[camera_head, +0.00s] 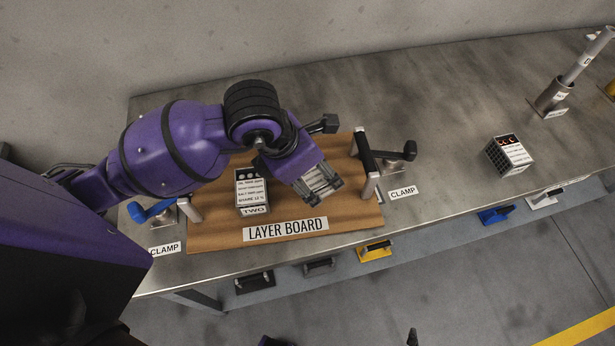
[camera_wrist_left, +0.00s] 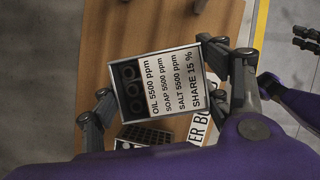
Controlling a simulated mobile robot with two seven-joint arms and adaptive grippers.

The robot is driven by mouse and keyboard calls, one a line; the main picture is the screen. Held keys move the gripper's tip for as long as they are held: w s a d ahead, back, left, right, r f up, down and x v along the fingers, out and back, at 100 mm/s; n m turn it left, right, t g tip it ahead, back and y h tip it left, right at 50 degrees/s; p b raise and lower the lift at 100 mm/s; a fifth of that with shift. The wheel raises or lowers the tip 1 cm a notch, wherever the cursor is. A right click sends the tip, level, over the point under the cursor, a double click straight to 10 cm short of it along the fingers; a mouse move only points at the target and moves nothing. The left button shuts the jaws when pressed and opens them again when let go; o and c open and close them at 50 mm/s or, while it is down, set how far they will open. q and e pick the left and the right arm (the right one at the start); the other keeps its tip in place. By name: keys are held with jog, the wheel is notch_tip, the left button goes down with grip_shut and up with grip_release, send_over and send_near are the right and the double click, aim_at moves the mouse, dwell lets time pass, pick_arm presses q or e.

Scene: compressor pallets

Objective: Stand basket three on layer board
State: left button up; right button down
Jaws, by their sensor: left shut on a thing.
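The brown layer board (camera_head: 208,233) lies on the metal table with its name label along the front edge. Basket two (camera_head: 252,190) stands on its left half. My left gripper (camera_head: 322,190) is over the right half, shut on a basket (camera_wrist_left: 160,85), which I take as basket three. Its label in the wrist view reads oil, soap, salt and share 15 %; its number is hidden. Whether it touches the board is unclear. Another dark mesh basket (camera_wrist_left: 146,134) shows behind it. My right gripper (camera_wrist_left: 306,38) seems to show small at the wrist view's edge, its jaws unclear.
Clamps with a black handle (camera_head: 402,152) and a blue handle (camera_head: 150,211) flank the board. Another basket (camera_head: 510,152) stands on the right of the table, near a grey cylinder holder (camera_head: 552,97).

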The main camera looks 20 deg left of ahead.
aim_at(306, 178)
pick_arm(q)
jog(key=shift+w+a+f, duration=0.1)
jog(key=shift+a+f, duration=0.2)
jog(key=shift+f, duration=0.1)
jog(key=f, duration=0.3)
jog(key=shift+a+f, duration=0.1)
jog(key=shift+a, duration=0.1)
jog(key=shift+w, duration=0.1)
jog(key=shift+f, duration=0.2)
jog(key=o, duration=1.6)
jog(key=shift+a+r, duration=0.1)
jog(key=shift+r, duration=0.4)
jog(key=v, duration=1.1)
jog(key=shift+s+p, duration=0.25)
jog(key=shift+p, duration=0.15)
